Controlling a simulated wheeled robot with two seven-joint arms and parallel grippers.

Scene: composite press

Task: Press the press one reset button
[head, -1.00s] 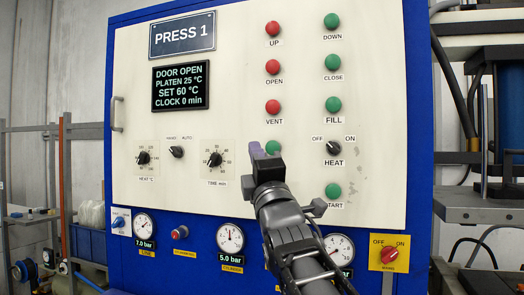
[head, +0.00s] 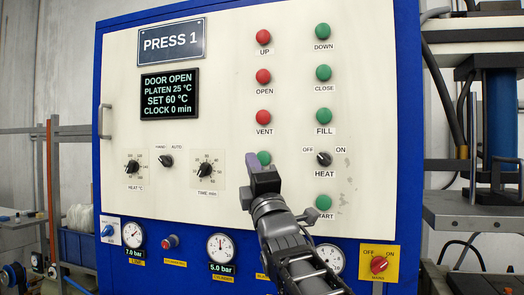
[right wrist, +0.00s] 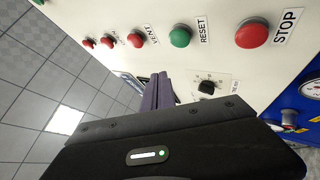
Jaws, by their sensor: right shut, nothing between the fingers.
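The press one reset button is a green round knob. In the right wrist view it (right wrist: 180,37) sits beside its RESET label. In the head view the green button (head: 264,158) below VENT is partly covered by my right gripper, and its label is hidden. My right gripper (head: 251,161) is shut and empty, its purple fingertips just left of that button. In the right wrist view the shut fingers (right wrist: 158,90) are below and left of the reset button, apart from it in the picture. Whether they touch the panel cannot be told. My left gripper is not in view.
A red STOP button (right wrist: 252,34) sits beside RESET in the right wrist view. The red VENT button (head: 264,117) is above the green button, and the HEAT switch (head: 324,158) is to its right. The time dial (head: 205,170) lies to the left.

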